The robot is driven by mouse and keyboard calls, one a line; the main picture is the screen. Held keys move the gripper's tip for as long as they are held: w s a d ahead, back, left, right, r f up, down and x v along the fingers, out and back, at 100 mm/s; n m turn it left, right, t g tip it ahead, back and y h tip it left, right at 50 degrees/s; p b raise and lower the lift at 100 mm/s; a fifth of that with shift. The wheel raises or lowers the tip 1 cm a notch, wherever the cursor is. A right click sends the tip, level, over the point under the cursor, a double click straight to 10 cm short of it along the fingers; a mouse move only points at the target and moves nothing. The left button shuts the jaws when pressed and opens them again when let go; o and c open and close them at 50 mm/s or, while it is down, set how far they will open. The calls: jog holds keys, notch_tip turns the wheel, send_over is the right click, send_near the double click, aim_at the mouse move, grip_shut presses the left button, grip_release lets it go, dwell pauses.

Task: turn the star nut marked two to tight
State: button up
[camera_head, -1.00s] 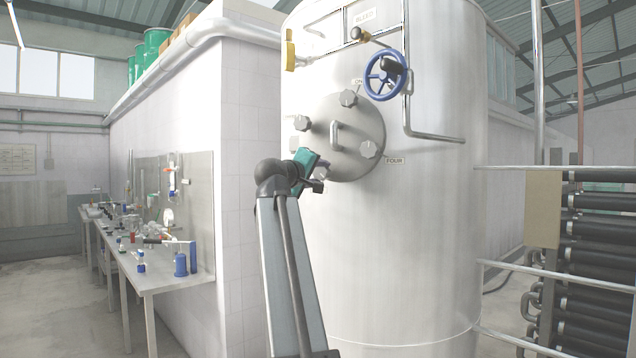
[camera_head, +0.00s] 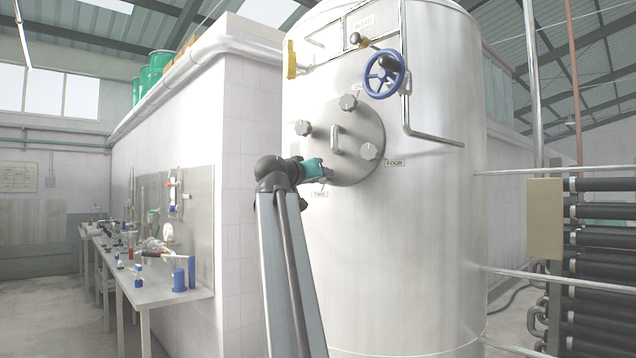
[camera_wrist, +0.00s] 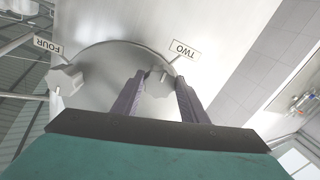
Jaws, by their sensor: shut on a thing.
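The star nut marked two (camera_wrist: 158,83) sits at the rim of the round steel cover (camera_head: 345,165) on the tank. In the wrist view the two fingers of my gripper (camera_wrist: 160,90) stand on either side of this grey nut and are shut on it. The label TWO (camera_wrist: 184,50) is beside the nut; it also shows in the head view below my gripper (camera_head: 322,175). In the head view my gripper and wrist mostly hide this nut. The nut marked four (camera_wrist: 66,80) is at the rim to the left in the wrist view, beside its label FOUR (camera_wrist: 47,46).
A handle (camera_head: 336,139) stands out from the cover's middle. Two more star nuts, an upper one (camera_head: 348,102) and a left one (camera_head: 303,128), sit on its rim. A blue handwheel (camera_head: 384,75) and bent pipe (camera_head: 405,110) are above and right. A cluttered bench (camera_head: 165,292) stands left.

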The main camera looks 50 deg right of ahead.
dwell(0.4)
jog(key=o, duration=1)
jog(key=shift+o, duration=0.2)
jog(key=p+v, duration=0.1)
jog(key=v, duration=1.2)
jog(key=shift+a+p, duration=0.35)
jog(key=shift+a, duration=0.05)
